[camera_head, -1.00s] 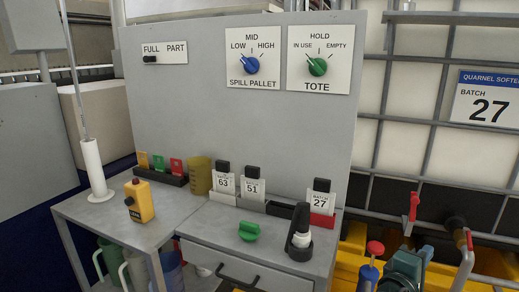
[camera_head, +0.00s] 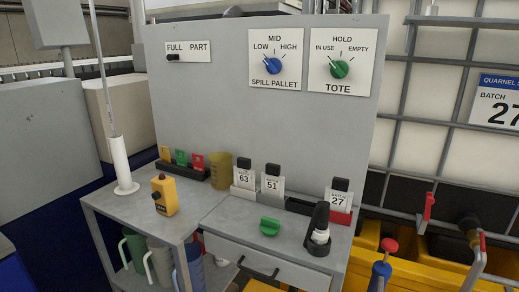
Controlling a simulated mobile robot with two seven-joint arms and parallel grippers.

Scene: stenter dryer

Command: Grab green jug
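The green jug (camera_head: 133,249) stands on the lower shelf beneath the table, at the far left of a row of jugs. Its handle is on its left side. The table top and legs are above and beside it, and its lower part is partly cut off from clear view. Neither of my grippers shows in the head view.
A light grey jug (camera_head: 159,264) and a blue jug (camera_head: 190,268) stand just right of the green one. The grey table (camera_head: 150,211) above carries a yellow handheld box (camera_head: 164,196) and a white post (camera_head: 121,163). A drawer (camera_head: 262,262) is at the right.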

